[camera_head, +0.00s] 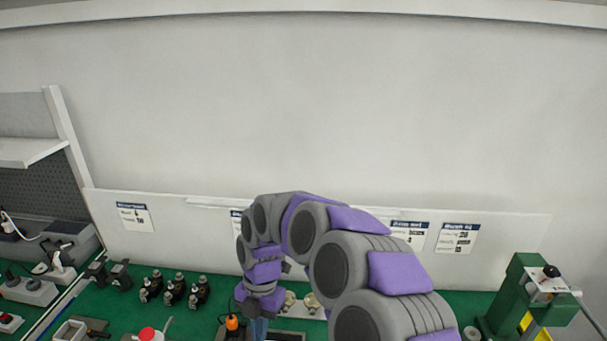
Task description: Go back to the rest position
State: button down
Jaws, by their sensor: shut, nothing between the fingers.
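My grey and purple arm rises from the bottom right, arches over the green bench (212,318) and bends down near the middle. My gripper (259,328) points down at the bottom edge of the picture, shut, with nothing seen in it. Its tips are partly cut off by the picture edge. An orange-topped item (232,322) stands just left of it. I cannot tell whether they touch.
Several small black devices (174,290) stand left of my gripper. A red-capped white container (149,334) is in front of them. A green machine (527,295) stands at the right. A white back panel (185,225) with labels runs behind the bench. The wall above is bare.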

jog(key=s+d+r+m, duration=0.6)
jog(key=d+r+m, duration=0.1)
jog(key=d+m, duration=0.2)
jog(key=s+d+m, duration=0.8)
jog(key=s+m, duration=0.2)
jog(key=m, duration=0.1)
jog(key=s+d+m+t, duration=0.1)
jog(key=s+d+m, duration=0.6)
jog(key=s+m, duration=0.3)
jog(key=shift+s+d+r+m+t+h, duration=0.3)
jog(key=shift+s+d+m, duration=0.1)
jog(key=shift+m, duration=0.6)
jog(key=shift+w, duration=0.1)
